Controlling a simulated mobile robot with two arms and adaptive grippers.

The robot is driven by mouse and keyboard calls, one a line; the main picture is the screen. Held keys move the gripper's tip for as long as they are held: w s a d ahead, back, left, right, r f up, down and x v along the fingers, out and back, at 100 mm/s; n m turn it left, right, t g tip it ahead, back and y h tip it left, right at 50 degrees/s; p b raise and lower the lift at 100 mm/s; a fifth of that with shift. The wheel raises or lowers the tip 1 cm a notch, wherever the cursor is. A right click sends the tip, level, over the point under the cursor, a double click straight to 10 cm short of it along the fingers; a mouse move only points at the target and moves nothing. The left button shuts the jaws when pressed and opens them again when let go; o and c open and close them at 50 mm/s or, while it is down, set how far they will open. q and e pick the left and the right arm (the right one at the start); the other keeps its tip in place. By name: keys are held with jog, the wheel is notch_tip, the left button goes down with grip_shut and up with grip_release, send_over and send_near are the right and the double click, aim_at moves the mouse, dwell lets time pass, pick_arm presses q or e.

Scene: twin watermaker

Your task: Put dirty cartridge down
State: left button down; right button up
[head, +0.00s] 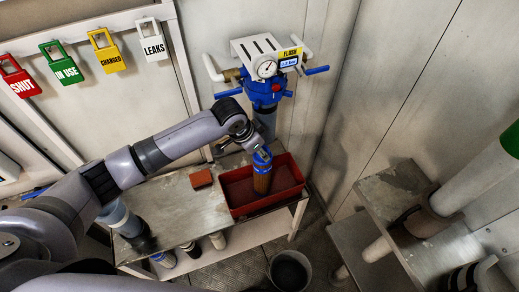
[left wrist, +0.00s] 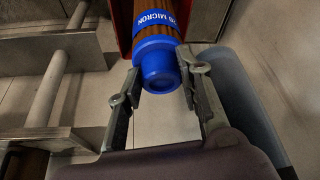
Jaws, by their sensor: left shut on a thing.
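The dirty cartridge (head: 262,182) is a brown cylinder with a blue end cap and a blue band. It hangs roughly upright over or in the red tray (head: 301,186) on the metal bench; I cannot tell whether its lower end touches the tray floor. My left gripper (head: 260,156) is shut on its blue cap from above. In the left wrist view the two fingers (left wrist: 162,82) clasp the sides of the blue cap, with the brown body of the cartridge (left wrist: 150,10) beyond, beside the red tray wall (left wrist: 124,30). My right gripper does not show.
A blue filter housing with a gauge (head: 265,85) stands behind the tray. A small red-brown block (head: 201,178) lies on the bench (head: 180,205). A grey bucket (head: 290,270) stands on the floor. Metal steps (head: 395,190) are at the right. Coloured tags hang on the left wall.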

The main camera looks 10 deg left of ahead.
pick_arm(q)
jog(key=c, duration=1.4)
grip_release()
jog(key=shift+s+a, duration=0.1)
jog(key=shift+a, duration=0.05)
jog(key=o, duration=0.3)
jog(key=b+v, duration=0.1)
jog(key=v, duration=1.1)
jog(key=shift+r, duration=0.1)
